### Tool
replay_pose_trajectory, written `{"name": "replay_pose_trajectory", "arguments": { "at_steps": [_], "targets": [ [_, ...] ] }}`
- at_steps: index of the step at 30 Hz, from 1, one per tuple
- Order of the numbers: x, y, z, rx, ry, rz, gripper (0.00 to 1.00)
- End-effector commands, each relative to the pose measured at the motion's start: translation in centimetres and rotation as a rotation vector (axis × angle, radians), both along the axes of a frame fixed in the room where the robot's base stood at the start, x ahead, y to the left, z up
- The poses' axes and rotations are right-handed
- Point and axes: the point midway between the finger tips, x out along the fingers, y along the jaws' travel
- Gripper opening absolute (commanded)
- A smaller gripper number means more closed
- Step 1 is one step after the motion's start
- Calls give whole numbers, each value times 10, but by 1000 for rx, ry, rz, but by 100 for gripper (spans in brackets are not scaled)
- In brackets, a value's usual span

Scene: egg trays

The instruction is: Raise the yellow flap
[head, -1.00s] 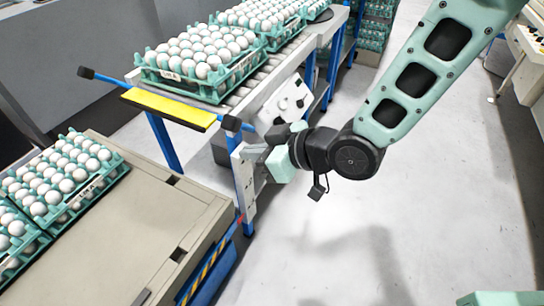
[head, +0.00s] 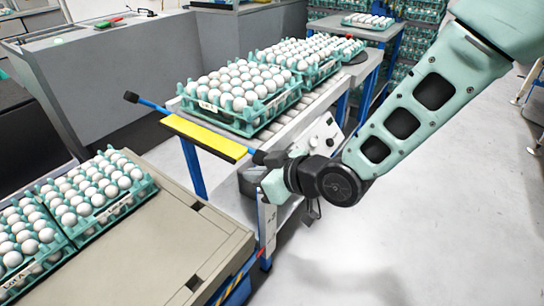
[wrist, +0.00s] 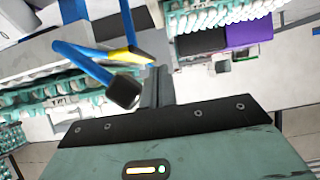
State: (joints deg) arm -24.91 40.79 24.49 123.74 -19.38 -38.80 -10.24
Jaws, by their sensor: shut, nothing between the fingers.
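The yellow flap (head: 205,138) is a long strip across the near end of the roller conveyor. A blue rod with a black knob sticks out at each of its ends, the left knob (head: 131,97) and the right knob (head: 265,158). My gripper (head: 270,180) is just below and beside the right knob; its fingers are partly hidden in the head view. In the wrist view my shut, empty gripper (wrist: 157,87) is right of the large black knob (wrist: 124,91), with the flap (wrist: 128,53) beyond. I cannot tell whether they touch.
Egg trays (head: 245,125) stand on the conveyor behind the flap. More egg trays (head: 85,235) sit on the beige table (head: 165,250) at lower left. A white control panel (head: 322,138) is beside the conveyor. The floor at right is clear.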

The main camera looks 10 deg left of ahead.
Motion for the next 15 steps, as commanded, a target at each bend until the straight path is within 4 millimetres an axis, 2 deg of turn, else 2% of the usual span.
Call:
{"name": "replay_pose_trajectory", "arguments": {
  "at_steps": [15],
  "targets": [
    [45,-19,1,0,-1,-8,0]
  ]
}}
